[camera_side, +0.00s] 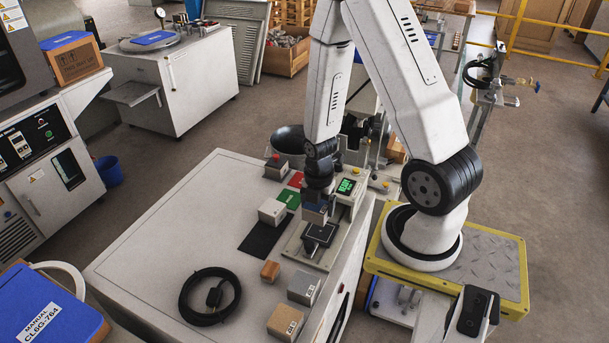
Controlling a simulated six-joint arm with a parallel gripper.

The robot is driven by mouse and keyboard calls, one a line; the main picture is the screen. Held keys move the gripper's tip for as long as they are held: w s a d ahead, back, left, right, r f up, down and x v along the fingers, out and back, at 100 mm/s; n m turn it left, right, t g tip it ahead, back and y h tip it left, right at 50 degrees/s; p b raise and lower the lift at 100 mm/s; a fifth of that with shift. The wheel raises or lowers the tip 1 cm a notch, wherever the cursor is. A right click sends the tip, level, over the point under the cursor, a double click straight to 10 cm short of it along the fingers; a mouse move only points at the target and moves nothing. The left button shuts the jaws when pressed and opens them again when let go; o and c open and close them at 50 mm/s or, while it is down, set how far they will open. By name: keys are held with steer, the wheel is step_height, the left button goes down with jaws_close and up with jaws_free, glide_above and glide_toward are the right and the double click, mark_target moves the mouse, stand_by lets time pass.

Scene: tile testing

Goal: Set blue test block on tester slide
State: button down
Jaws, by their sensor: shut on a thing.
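My gripper (319,196) points straight down over the tester on the white bench and is shut on the blue test block (315,213). Only part of the block shows below the fingers. The tester slide (319,236), a dark square plate with a light border, lies on the tester base just below and in front of the block. The block looks close to the slide's back edge, but I cannot tell whether they touch.
A tester display (346,187) glows green beside my gripper. A whitish block (272,211), a black mat (263,239), a green pad (288,198), a brown block (270,271), a grey block (304,287), a tan block (285,322) and a coiled black cable (210,296) lie around. The bench's left side is clear.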

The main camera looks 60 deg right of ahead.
steer(key=shift+s+d+f, duration=0.1)
steer(key=shift+d+f, duration=0.1)
steer(key=shift+d, duration=0.3)
steer(key=shift+s+d+f, duration=0.1)
steer(key=shift+d+f, duration=0.05)
steer(key=shift+d, duration=0.35)
steer(key=shift+f, duration=0.15)
steer(key=shift+f, duration=3.05)
steer(key=shift+f, duration=0.3)
jaws_free()
steer(key=shift+r, duration=0.15)
steer(key=shift+r, duration=2.85)
steer(key=shift+a, duration=0.1)
